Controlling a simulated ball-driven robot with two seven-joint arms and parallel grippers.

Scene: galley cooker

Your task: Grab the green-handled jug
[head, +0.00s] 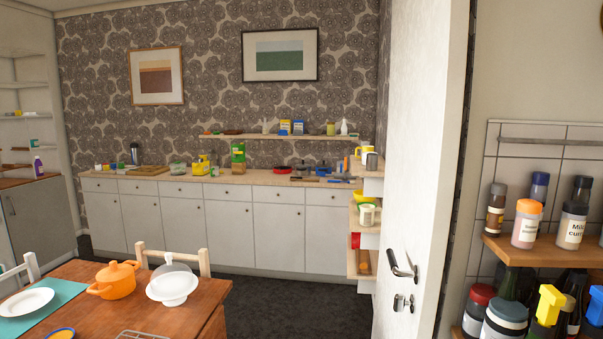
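No jug with a clearly green handle can be made out in the head view. A small white container (367,217) with some green near its top stands on a middle shelf at the end of the counter, left of the open door. It is too small to tell whether it is a jug or has a handle. Neither of my grippers is in view.
A white door (416,130) stands open at centre right. A dining table (190,318) with an orange pot (115,281) and a domed white dish (172,287) fills the lower left. Beyond are a long counter (265,180) and dark floor (285,300). Spice shelves (540,252) are close at right.

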